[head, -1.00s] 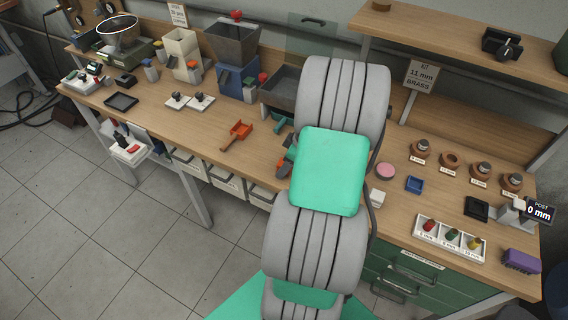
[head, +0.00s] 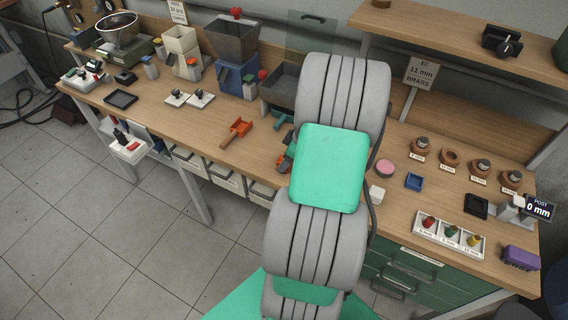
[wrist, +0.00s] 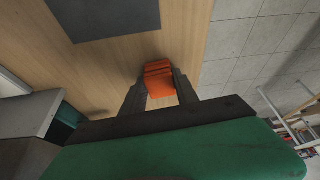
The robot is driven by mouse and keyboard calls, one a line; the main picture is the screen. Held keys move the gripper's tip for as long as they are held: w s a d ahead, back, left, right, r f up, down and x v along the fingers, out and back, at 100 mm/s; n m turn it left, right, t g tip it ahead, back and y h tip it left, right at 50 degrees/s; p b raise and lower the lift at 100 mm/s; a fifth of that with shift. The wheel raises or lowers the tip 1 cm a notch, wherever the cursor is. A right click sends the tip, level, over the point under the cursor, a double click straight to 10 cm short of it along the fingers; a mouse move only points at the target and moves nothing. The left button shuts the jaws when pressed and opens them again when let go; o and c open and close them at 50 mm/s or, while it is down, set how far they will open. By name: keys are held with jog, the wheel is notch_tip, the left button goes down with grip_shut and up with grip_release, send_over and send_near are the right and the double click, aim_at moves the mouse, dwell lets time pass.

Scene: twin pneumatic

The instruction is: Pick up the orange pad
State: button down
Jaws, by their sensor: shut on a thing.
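The orange pad (wrist: 159,78) is a small ridged block between the two dark fingers of my gripper (wrist: 160,88) in the wrist view. The fingers press on its two sides, and my gripper is shut on it. The wooden bench top (wrist: 185,42) lies beyond the pad; I cannot tell how large the gap between them is. In the head view my own arm hides most of the gripper and the pad.
In the head view an orange scoop (head: 236,133) lies on the bench left of my arm. A grey hopper (head: 233,45) stands behind it. A white tray with coloured pegs (head: 463,245) and a purple block (head: 521,258) are at the right. A dark flat patch (wrist: 105,15) shows in the wrist view.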

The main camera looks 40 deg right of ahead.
notch_tip(320, 180, up, 3)
jog(key=shift+d+r+b, duration=0.1)
jog(key=shift+b, duration=0.8)
jog(key=s+a+r+b, duration=0.1)
jog(key=s+a+r, duration=0.1)
jog(key=s+r, duration=0.3)
jog(key=s+a+r+b, duration=0.1)
jog(key=s+a+r, duration=0.2)
jog(key=s, duration=0.5)
jog(key=shift+a+r, duration=0.25)
jog(key=shift+r, duration=0.65)
jog(key=c, duration=1.6)
grip_release()
jog(key=c, duration=0.5)
jog(key=shift+c, duration=0.2)
